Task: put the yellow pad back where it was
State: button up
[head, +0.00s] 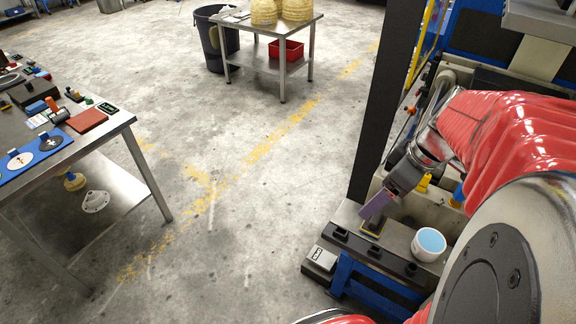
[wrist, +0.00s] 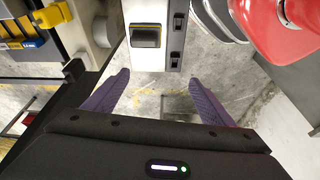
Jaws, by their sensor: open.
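A small pad with a dark top and a yellow edge (head: 373,226) lies on the pale ledge of the press (head: 346,215). In the wrist view the pad (wrist: 146,36) sits flat on the ledge, just beyond my fingertips. My gripper (head: 374,212) has purple fingers and hangs right over the pad in the head view. In the wrist view my gripper (wrist: 160,78) has its fingers wide apart with nothing between them. The fingers partly cover the pad in the head view.
A white cup with blue contents (head: 429,243) stands on the ledge right of the pad. Black switches (wrist: 177,38) sit beside the pad. The press's dark post (head: 385,90) rises behind. A cluttered workbench (head: 100,135) is at left, with clear floor between.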

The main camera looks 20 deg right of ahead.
jog(key=s+a+r+m+t+h, duration=0.1)
jog(key=a+r+m, duration=0.1)
jog(key=a, duration=0.7)
jog(key=s+a+r+m+t+h, duration=0.1)
jog(key=a+r+m, duration=0.2)
jog(key=a, duration=0.7)
jog(key=shift+r+m+t, duration=0.15)
jog(key=shift+m+t, duration=0.15)
jog(key=shift+m, duration=0.2)
jog(key=shift+c, duration=0.7)
